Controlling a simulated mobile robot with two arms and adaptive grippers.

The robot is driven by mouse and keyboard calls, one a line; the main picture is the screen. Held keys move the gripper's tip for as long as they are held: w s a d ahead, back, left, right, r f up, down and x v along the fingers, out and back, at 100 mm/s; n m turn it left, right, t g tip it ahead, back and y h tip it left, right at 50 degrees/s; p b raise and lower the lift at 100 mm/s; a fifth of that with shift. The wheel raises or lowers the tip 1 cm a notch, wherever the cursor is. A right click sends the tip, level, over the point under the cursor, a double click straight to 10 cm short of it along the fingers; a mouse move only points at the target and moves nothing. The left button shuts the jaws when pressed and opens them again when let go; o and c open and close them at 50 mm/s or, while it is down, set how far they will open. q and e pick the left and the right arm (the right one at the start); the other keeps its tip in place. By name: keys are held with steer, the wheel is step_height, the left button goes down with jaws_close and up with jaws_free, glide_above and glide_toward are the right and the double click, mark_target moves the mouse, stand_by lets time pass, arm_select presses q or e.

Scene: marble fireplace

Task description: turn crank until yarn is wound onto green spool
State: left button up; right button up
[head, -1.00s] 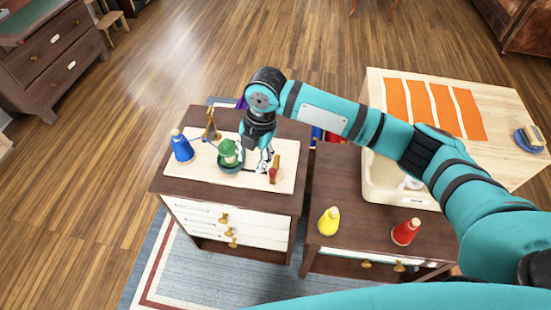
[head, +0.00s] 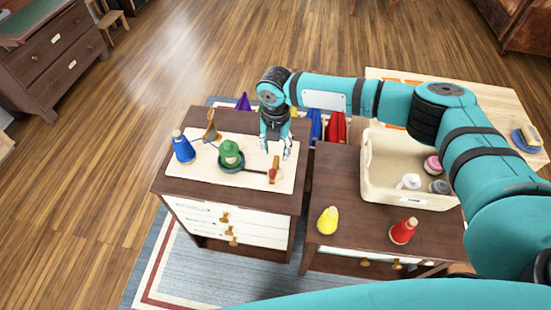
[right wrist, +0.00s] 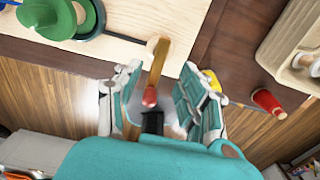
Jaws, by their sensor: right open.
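The green spool (head: 230,150) stands on a dark round base on the pale board (head: 205,176), on the left cabinet. The blue yarn cone (head: 183,148) stands at the board's left, beside a wooden guide post (head: 211,126). The crank (head: 274,171), a wooden arm with a red knob, is at the board's right. My right gripper (head: 277,152) is open and empty, just behind the crank. In the right wrist view the red knob (right wrist: 150,97) shows between the open fingers, and the green spool (right wrist: 60,14) is at upper left. My left gripper is out of view.
A cream bin (head: 385,190) there holds several small spools. Purple, blue and red cloth-like things show behind the cabinets. A brush (head: 525,139) lies on the pale table.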

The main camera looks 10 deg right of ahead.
mark_target(276, 163)
step_height(276, 163, down, 6)
steer(key=shift+f, duration=0.1)
steer(key=shift+c, duration=0.2)
jaws_close()
